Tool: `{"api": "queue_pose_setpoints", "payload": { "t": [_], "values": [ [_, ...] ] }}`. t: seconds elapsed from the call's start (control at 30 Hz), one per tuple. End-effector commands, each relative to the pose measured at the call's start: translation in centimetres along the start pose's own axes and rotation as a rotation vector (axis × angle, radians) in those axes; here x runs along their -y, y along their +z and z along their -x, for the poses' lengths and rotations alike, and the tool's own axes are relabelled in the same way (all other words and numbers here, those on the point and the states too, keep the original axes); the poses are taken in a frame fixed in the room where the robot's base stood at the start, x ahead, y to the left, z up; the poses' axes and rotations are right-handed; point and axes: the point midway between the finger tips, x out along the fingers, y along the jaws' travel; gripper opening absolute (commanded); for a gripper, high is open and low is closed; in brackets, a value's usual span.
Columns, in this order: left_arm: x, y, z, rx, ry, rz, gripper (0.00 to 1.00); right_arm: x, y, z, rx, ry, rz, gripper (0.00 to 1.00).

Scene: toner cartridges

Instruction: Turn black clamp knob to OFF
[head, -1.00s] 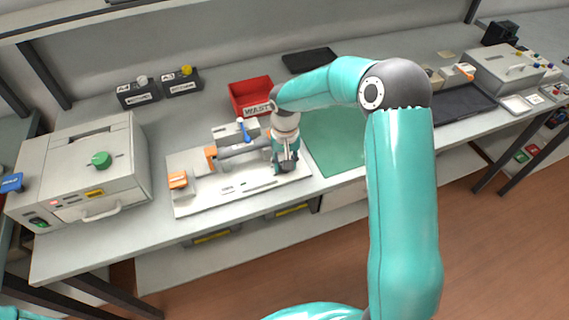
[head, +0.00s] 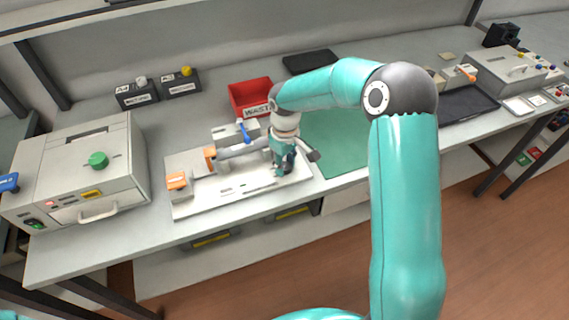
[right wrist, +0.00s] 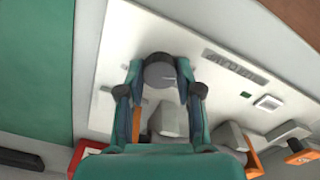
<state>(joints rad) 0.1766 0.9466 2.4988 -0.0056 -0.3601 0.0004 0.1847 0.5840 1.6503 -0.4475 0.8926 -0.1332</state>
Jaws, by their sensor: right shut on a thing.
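The black clamp knob (right wrist: 160,76) shows as a dark round top in the right wrist view. It stands at the end of the white fixture plate (head: 200,206). My right gripper (right wrist: 160,68) has its two fingers on opposite sides of the knob and is shut on it. In the head view my right gripper (head: 283,171) points down at the plate's right end and hides the knob. Any mark showing the knob's setting is unreadable. My left gripper is not in view.
A grey cylinder (head: 240,151), a blue lever (head: 243,132) and orange blocks (head: 177,181) are on the fixture. A red waste bin (head: 248,95) stands behind. A green mat (head: 335,135) lies to the right.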

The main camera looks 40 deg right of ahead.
Motion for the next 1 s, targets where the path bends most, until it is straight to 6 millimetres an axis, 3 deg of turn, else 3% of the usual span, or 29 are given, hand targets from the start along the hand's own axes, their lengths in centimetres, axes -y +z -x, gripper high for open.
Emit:
{"api": "queue_pose_setpoints", "payload": {
  "t": [0.5, 0.53, 0.63, 0.67, 1.0],
  "values": [
    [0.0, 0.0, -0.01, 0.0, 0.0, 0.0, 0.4, -0.06, -0.14, 0.15, -0.005, 0.002, 0.022, 0.0],
    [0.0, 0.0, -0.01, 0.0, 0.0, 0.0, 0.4, -0.06, -0.14, 0.15, -0.005, 0.002, 0.022, 0.4],
    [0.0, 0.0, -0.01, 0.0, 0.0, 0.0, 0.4, -0.05, -0.12, 0.13, -0.004, 0.002, 0.021, 0.56],
    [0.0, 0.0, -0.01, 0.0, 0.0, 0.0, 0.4, -0.04, -0.11, 0.12, -0.004, 0.002, 0.021, 0.6],
    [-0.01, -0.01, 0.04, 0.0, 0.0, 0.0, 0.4, -0.02, -0.08, 0.24, -0.002, 0.001, 0.021, 0.6]
  ]
}}
